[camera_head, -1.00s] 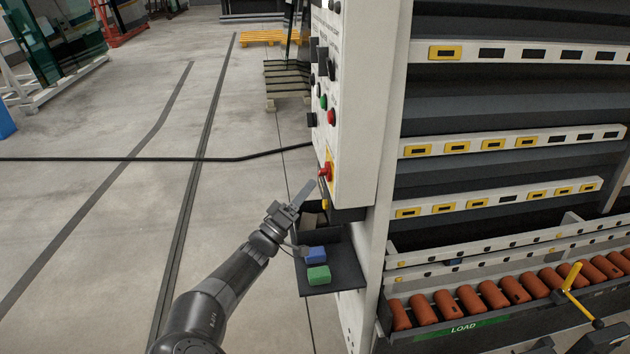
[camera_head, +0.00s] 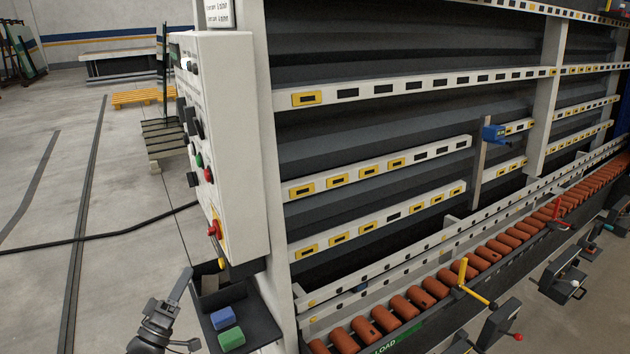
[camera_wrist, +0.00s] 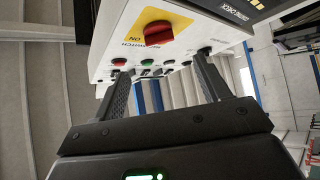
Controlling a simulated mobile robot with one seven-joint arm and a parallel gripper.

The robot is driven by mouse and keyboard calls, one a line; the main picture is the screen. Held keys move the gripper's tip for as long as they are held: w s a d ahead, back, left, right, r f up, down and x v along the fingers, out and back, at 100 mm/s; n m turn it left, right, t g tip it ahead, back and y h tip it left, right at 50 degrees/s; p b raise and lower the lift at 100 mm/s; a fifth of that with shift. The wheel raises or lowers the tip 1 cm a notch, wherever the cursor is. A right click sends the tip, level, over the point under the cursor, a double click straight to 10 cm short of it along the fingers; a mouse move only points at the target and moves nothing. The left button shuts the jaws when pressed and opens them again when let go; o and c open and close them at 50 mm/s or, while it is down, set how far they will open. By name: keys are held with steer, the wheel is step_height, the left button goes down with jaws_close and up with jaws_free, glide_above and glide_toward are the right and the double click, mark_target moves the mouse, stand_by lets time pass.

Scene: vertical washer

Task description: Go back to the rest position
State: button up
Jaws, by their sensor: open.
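My gripper (camera_head: 183,278) is at the lower left in the head view, beside the small shelf below the control panel and apart from the panel. In the wrist view my gripper (camera_wrist: 165,85) shows two spread fingers with nothing between them. The white control panel (camera_head: 235,150) carries a red rotary switch (camera_head: 213,229) on a yellow plate, plus green, red and black buttons. The red switch also shows in the wrist view (camera_wrist: 158,32), beyond the fingers. Most of my arm is outside the head view.
A dark shelf (camera_head: 262,328) holds a blue block (camera_head: 223,318) and a green block (camera_head: 231,339). The washer's rack and orange rollers (camera_head: 420,297) fill the right side. Yellow-handled lever (camera_head: 463,272) and red-tipped parts stick out in front. Open concrete floor (camera_head: 40,290) lies left; a black cable crosses it.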

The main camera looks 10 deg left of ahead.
steer(key=w+d+f+m+g+h, duration=0.1)
steer(key=w+d+f+g+h, duration=0.1)
steer(key=w+d+f+g, duration=0.4)
steer(key=w+d+f+m+g+h, duration=0.1)
steer(key=w+d+f+g+h, duration=0.15)
steer(key=d, duration=0.55)
steer(key=w+d+r+m+g, duration=0.15)
steer(key=d+g, duration=0.35)
steer(key=d, duration=0.5)
steer(key=w+d+r+m+g, duration=0.15)
steer(key=d+g, duration=0.25)
steer(key=d, duration=0.5)
steer(key=s+d+r+m+g+y, duration=0.1)
steer(key=s+d+r+g+y, duration=0.25)
steer(key=d, duration=0.55)
steer(key=s+d+r+m+y, duration=0.2)
steer(key=s+d+r, duration=0.35)
steer(key=d, duration=0.25)
steer(key=s+d+r+t+y, duration=0.1)
steer(key=s+d+r, duration=0.2)
steer(key=s, duration=0.4)
steer(key=s+d+r+t+y, duration=0.2)
steer(key=s+d+r, duration=0.1)
steer(key=s, duration=0.5)
steer(key=shift+s+d+r+m, duration=0.15)
steer(key=shift+d+r+m, duration=0.2)
steer(key=shift+d, duration=0.5)
